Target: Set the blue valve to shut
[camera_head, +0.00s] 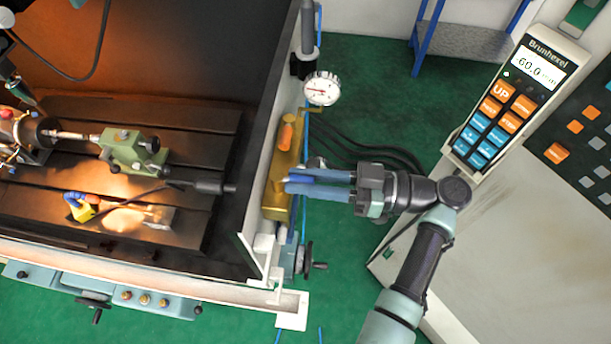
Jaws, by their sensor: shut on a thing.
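A brass valve block (279,165) is mounted on the right wall of the machine enclosure. The blue valve (302,187) is on the lower part of this block, and its handle appears to point right, across the block. My gripper (291,183) reaches in from the right and is shut on the blue valve's handle. The bluish fingers hide much of the handle, so its exact angle is hard to tell.
An orange valve handle (286,136) is higher on the same block, lying along it. A pressure gauge (321,89) stands above it. Black hoses (365,150) run behind my gripper. A control pendant (515,100) is on the cabinet at right.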

